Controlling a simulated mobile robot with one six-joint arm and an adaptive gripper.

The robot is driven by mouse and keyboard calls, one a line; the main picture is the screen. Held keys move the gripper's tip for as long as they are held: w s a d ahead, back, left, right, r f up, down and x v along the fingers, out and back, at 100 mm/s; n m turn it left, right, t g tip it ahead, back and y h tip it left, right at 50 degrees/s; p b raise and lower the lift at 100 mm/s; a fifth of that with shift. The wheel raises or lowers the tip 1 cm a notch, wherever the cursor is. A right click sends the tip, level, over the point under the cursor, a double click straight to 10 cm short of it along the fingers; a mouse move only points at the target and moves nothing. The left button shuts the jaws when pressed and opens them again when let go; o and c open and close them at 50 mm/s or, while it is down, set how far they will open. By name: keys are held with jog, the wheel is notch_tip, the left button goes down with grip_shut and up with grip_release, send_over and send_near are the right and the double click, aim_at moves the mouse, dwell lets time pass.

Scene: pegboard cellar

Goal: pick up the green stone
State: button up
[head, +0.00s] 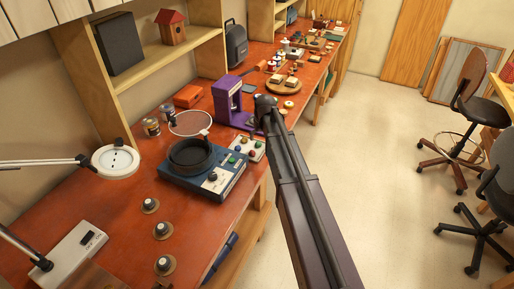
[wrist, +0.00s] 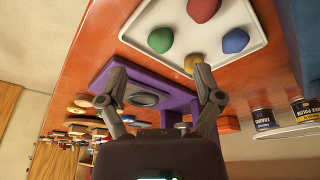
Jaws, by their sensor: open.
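The green stone (wrist: 160,40) lies in a white tray (wrist: 133,38) on the red bench, near the tray's lower left side in the wrist view. A red stone (wrist: 204,9), a blue stone (wrist: 235,41) and a yellowish stone (wrist: 193,62) share the tray. My gripper (wrist: 159,72) is open and empty, with its two fingers spread below the tray in the picture. The green stone appears just above the gap between the fingertips, apart from them. In the head view the small tray (head: 259,157) stands by my arm's end; its stones are tiny there.
A purple stand (head: 221,101) is close to my gripper. A blue device with a dark bowl (head: 190,157) stands left of the tray, and cans (head: 151,127) stand farther back. A round wooden board (head: 272,88) lies beyond.

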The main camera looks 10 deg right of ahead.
aim_at(259, 143)
dwell(0.4)
jog(key=shift+b+x, duration=2.5)
jog(key=shift+x, duration=0.15)
jog(key=shift+r, duration=0.1)
jog(key=c, duration=1.1)
